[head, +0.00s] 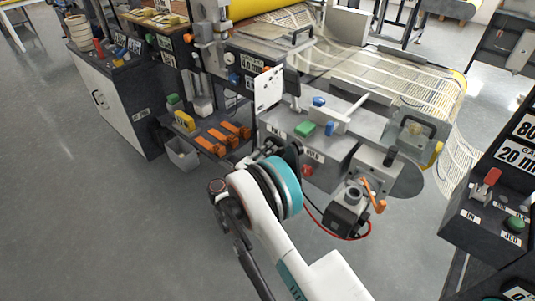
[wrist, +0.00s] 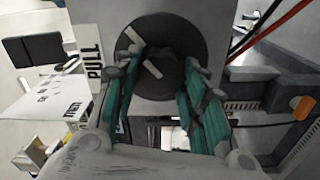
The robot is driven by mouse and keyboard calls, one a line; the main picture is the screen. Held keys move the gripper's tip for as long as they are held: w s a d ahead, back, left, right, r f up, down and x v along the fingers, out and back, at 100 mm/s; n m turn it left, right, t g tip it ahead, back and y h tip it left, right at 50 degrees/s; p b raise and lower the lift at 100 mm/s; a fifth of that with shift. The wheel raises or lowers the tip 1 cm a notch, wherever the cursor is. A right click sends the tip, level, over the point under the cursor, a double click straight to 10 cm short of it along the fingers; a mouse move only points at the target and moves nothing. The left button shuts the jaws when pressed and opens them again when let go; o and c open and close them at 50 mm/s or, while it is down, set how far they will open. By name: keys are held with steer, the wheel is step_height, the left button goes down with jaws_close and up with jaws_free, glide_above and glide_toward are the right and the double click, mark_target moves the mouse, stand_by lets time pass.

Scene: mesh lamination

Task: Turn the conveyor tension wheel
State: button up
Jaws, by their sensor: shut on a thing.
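The dark round tension wheel (wrist: 172,22) sits on a grey machine face in the upper middle of the wrist view. My gripper (wrist: 165,60) has its teal fingers on both sides of the wheel's middle, shut on it. A pale mark shows on the wheel between the fingers. In the head view, my gripper (head: 277,152) is at the front face of the grey machine block. There the wheel is mostly hidden by the gripper and my white arm.
A "PULL" label (wrist: 95,65) is left of the wheel. Green (head: 304,130) and blue parts sit on top of the block. A red knob (head: 307,170) and a motor unit (head: 347,212) with a red cable are at right. Open floor lies at left.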

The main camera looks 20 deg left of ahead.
steer(key=shift+n, duration=0.8)
steer(key=shift+a, duration=0.1)
steer(key=o, duration=1.1)
steer(key=shift+c, duration=0.2)
steer(key=v, duration=1.2)
steer(key=shift+f, duration=0.15)
